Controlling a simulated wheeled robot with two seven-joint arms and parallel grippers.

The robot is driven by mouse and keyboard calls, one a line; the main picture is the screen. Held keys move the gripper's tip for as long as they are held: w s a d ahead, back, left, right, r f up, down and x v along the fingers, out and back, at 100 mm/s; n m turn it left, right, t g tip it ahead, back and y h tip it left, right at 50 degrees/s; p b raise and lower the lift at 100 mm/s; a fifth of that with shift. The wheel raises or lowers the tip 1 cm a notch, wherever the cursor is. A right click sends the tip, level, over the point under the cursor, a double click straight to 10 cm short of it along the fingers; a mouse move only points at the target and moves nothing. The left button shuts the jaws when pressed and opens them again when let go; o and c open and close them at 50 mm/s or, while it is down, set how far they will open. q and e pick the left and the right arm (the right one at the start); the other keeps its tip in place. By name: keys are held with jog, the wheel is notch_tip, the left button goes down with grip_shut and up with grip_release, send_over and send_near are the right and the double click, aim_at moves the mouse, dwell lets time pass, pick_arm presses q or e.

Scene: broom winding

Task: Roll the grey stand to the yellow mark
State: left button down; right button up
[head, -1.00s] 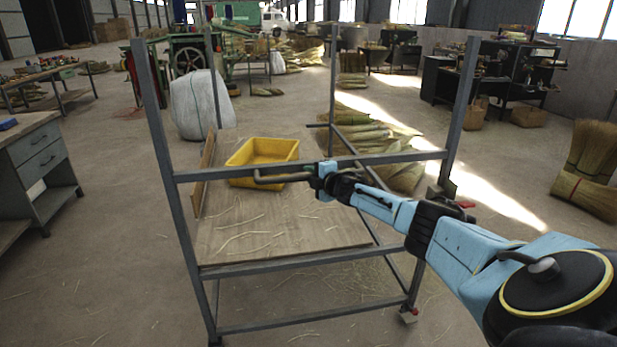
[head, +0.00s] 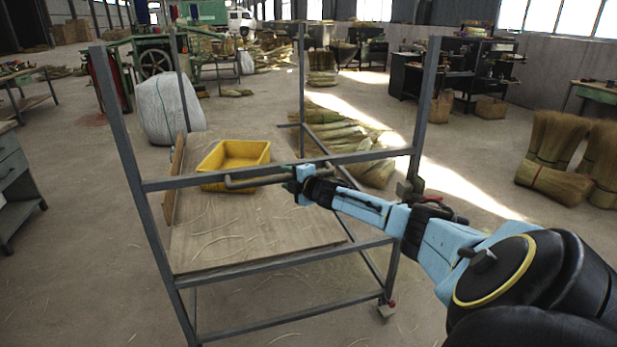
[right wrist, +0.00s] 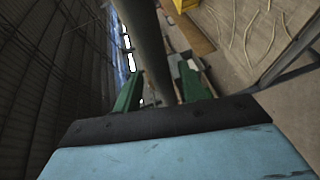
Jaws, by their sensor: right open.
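The grey stand (head: 280,170) is an upright metal frame with a wooden shelf (head: 250,235), in the middle of the head view. A bent grey handle bar (head: 257,181) runs along its near upper rail. My right gripper (head: 300,178) is at the right end of this handle. In the right wrist view its two green fingers (right wrist: 160,88) stand apart, with the grey bar (right wrist: 147,45) running between them. The fingers are open around the bar, not closed on it. My left gripper is not in view. No yellow mark on the floor shows.
A yellow tray (head: 236,158) sits on the stand's shelf. Broom straw bundles (head: 345,140) lie behind the stand, and bundled brooms (head: 560,155) stand at the right. A white sack (head: 168,110) is behind left. A grey workbench (head: 15,185) is at the left edge. Floor between is mostly clear.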

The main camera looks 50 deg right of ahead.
jog(key=shift+v, duration=0.95)
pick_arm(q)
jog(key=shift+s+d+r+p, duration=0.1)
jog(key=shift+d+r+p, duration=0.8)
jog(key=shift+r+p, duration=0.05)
pick_arm(e)
jog(key=v, duration=0.8)
jog(key=shift+s, duration=0.2)
jog(key=shift+d, duration=0.1)
